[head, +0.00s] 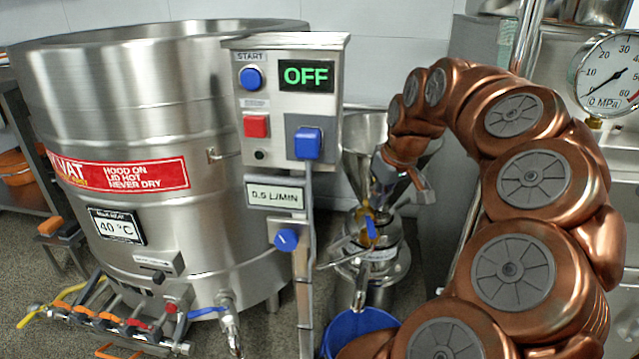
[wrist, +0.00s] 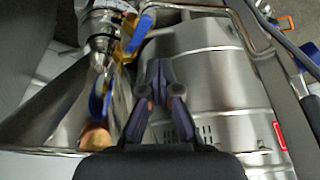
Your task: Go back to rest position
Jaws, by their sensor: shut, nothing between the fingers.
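My copper-coloured arm curves in from the right in the head view, and my gripper (head: 374,201) hangs in front of the colloid mill's metal hopper (head: 362,165). In the wrist view my gripper (wrist: 160,70) has its dark fingers brought together at the tips, with nothing between them. The control box (head: 290,100) has a blue start button, a red button and a display reading OFF.
A large steel vat (head: 170,150) with a red label fills the left. Valves with orange and red handles (head: 110,318) stick out low in front of it. A blue bucket (head: 355,328) stands under the mill's outlet. A pressure gauge (head: 607,75) is at the upper right.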

